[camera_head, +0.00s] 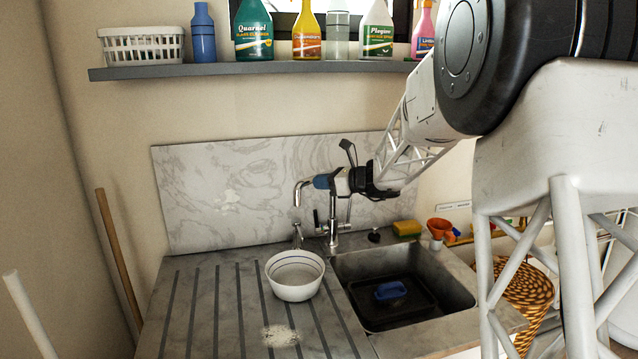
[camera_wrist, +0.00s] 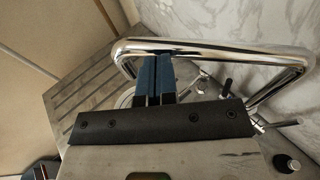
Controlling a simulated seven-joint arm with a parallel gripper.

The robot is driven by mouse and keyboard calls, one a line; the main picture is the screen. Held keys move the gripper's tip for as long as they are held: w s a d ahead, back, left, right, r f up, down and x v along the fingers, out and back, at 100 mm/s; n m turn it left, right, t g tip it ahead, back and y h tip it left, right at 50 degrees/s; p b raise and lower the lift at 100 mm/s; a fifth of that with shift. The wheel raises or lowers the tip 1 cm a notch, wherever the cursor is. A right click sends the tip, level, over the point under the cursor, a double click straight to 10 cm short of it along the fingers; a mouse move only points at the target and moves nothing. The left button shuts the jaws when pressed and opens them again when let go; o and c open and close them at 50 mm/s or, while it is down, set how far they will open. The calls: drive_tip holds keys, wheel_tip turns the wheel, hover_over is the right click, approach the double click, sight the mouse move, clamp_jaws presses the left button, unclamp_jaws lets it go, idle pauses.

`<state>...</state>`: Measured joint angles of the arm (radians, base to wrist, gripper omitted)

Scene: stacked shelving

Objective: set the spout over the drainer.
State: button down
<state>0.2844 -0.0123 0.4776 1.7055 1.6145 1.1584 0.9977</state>
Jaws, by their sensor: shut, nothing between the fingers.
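The chrome tap's spout (camera_head: 299,187) reaches left from the tap and its end turns down above the back of the grooved drainer (camera_head: 208,300), behind the bowl. In the wrist view the spout (camera_wrist: 215,47) runs across the upper part, bending at both ends. My gripper (camera_head: 320,182) is beside the spout, its blue fingers shut together and empty. In the wrist view the closed fingertips of my gripper (camera_wrist: 155,55) overlap the spout near its left end; I cannot tell whether they touch it. My gripper hides part of the spout in the head view.
A white bowl (camera_head: 296,289) stands on the drainer beside the sink (camera_head: 452,290), which holds a dark tray with a blue item. A sponge (camera_head: 407,229) and orange pot (camera_head: 439,227) stand behind the sink. Several bottles line the shelf (camera_head: 215,70) above.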

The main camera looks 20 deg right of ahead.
drive_tip(key=s+v, duration=0.1)
drive_tip(key=v, duration=1.2)
drive_tip(key=shift+a, duration=0.45)
drive_tip(key=shift+s, duration=0.1)
drive_tip(key=shift+r, duration=0.1)
drive_tip(key=s+a+f+n+g+h, duration=0.2)
drive_tip(key=s+a+n+g+h, duration=0.3)
drive_tip(key=s+a+n, duration=0.9)
drive_tip(key=s+f+n+h, duration=0.2)
drive_tip(key=s+n, duration=0.1)
drive_tip(key=s, duration=0.6)
drive_tip(key=s+a+f+n+g+h, duration=0.1)
drive_tip(key=s+f+n+h, duration=0.1)
drive_tip(key=s, duration=0.8)
drive_tip(key=s+f+n+g+h, duration=0.1)
drive_tip(key=s+f+n+h, duration=0.1)
drive_tip(key=s+n, duration=0.4)
drive_tip(key=s+h, duration=0.1)
drive_tip(key=s, duration=0.2)
drive_tip(key=shift+s+a+h, duration=0.3)
drive_tip(key=shift+a+h, duration=0.05)
drive_tip(key=shift+h, duration=0.05)
